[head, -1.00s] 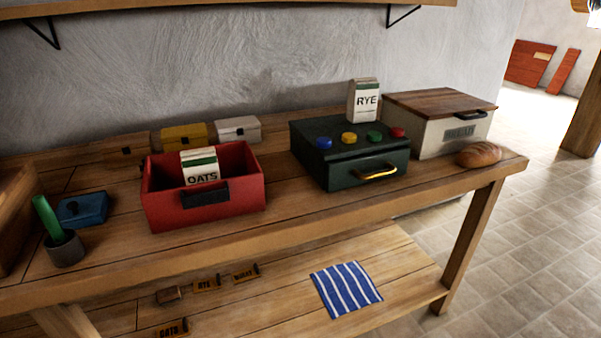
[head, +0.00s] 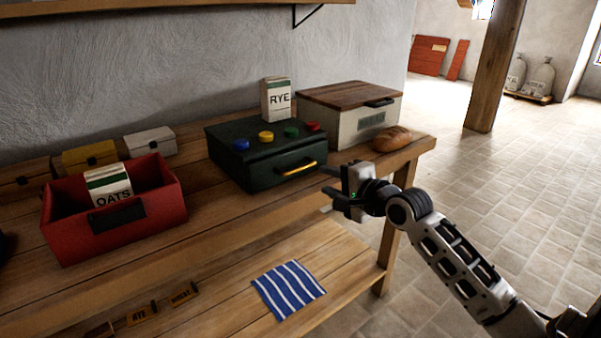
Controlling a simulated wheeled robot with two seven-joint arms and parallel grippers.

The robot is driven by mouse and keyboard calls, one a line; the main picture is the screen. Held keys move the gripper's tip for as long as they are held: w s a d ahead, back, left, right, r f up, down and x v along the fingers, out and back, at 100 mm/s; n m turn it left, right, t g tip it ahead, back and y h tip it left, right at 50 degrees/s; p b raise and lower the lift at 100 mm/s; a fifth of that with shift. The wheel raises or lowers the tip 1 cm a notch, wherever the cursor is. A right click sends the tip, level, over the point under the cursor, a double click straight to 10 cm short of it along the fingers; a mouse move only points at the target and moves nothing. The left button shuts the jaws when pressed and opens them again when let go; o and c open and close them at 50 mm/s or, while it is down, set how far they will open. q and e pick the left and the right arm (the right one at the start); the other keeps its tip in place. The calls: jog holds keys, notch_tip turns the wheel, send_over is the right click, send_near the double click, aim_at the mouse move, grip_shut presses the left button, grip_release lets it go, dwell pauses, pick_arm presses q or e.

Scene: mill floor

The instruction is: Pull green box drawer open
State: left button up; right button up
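The dark green box (head: 258,168) stands on the wooden workbench, with a brass-coloured handle (head: 300,167) on its front drawer. The drawer looks shut. Blue, yellow, green and red round knobs sit on its top. My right gripper (head: 327,190) is in front of the bench edge, to the right of and a little below the handle, apart from it. Its fingers point left and are spread with nothing between them. My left gripper is not in view.
A red bin (head: 75,227) holding an oats carton (head: 110,186) stands left of the green box. A rye carton (head: 276,99) stands behind it. A bread box (head: 345,123) and a loaf (head: 391,139) are at right. A striped cloth (head: 289,289) lies on the lower shelf.

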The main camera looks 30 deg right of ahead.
aim_at(298, 170)
jog(key=b+x, duration=0.1)
jog(key=x, duration=0.9)
jog(key=shift+w+a+f, duration=0.15)
jog(key=shift+w, duration=0.2)
grip_shut()
